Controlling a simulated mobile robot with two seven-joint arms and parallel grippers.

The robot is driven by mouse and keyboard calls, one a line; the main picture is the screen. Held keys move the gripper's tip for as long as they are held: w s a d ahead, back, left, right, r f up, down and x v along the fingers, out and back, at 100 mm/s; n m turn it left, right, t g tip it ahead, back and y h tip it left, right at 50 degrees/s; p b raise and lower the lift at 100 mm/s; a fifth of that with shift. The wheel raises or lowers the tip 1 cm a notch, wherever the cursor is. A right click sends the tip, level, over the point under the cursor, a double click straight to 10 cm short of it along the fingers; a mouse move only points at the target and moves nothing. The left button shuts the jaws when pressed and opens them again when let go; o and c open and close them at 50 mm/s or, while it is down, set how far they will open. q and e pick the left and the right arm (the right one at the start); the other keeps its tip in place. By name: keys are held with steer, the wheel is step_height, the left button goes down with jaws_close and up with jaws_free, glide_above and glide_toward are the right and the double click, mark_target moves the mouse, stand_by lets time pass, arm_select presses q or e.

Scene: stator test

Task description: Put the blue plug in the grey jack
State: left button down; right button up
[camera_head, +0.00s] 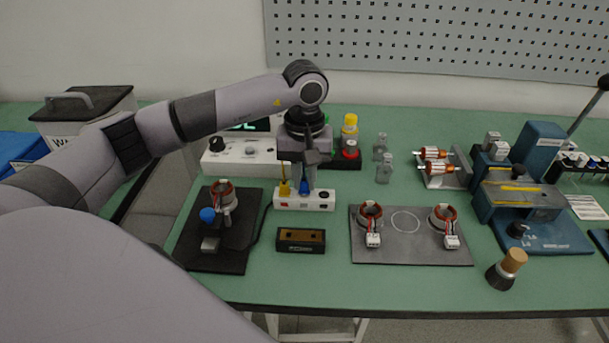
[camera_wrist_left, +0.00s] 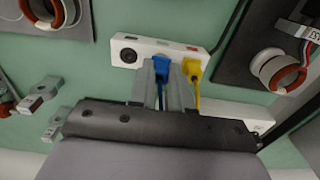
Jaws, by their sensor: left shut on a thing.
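My left gripper (camera_head: 304,184) points down over the white socket strip (camera_head: 282,206) and is shut on the blue plug (camera_head: 304,188). In the left wrist view the blue plug (camera_wrist_left: 162,67) sits between the fingers, at the edge of the strip (camera_wrist_left: 150,45). I cannot tell if it is seated or just above the strip. A yellow plug (camera_head: 285,188) stands beside it, and also shows in the left wrist view (camera_wrist_left: 193,69). I cannot pick out the grey jack for certain; the gripper and plug cover part of the strip. My right gripper is not in view.
A black box (camera_head: 300,240) lies in front of the strip. A dark mat (camera_head: 240,250) with a stator is at left, a grey mat (camera_head: 405,248) with two stators at right. A white instrument (camera_head: 235,157) stands behind. A blue press (camera_head: 530,190) is far right.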

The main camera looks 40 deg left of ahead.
arm_select(q)
steer(key=shift+f, duration=0.2)
steer(key=shift+f+b, duration=0.25)
steer(key=shift+b, duration=0.15)
steer(key=c, duration=1)
jaws_free()
step_height(320, 180, up, 7)
steer(key=shift+r, duration=0.1)
stand_by(0.4)
